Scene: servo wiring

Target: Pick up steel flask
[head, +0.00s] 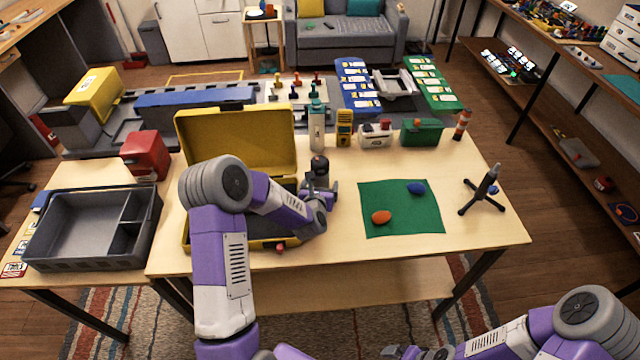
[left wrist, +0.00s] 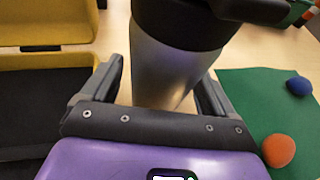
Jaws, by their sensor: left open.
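The steel flask (head: 320,166) stands upright on the table, just right of the yellow case. Its dark lid shows in the head view, and its lower body is partly hidden by my left gripper (head: 321,192). In the left wrist view the flask (left wrist: 172,72) has a brushed metal body and a black top. My left gripper (left wrist: 160,92) is open, with one finger on each side of the flask body. Whether the fingers touch it is unclear. My right gripper (head: 418,353) is at the bottom edge of the head view, partly cut off.
The open yellow case (head: 240,140) is left of the flask. A green mat (head: 400,215) with an orange ball (head: 381,217) and a blue ball (head: 416,188) lies to the right. A teal-topped bottle (head: 317,125) stands behind. A small tripod (head: 482,190) stands far right.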

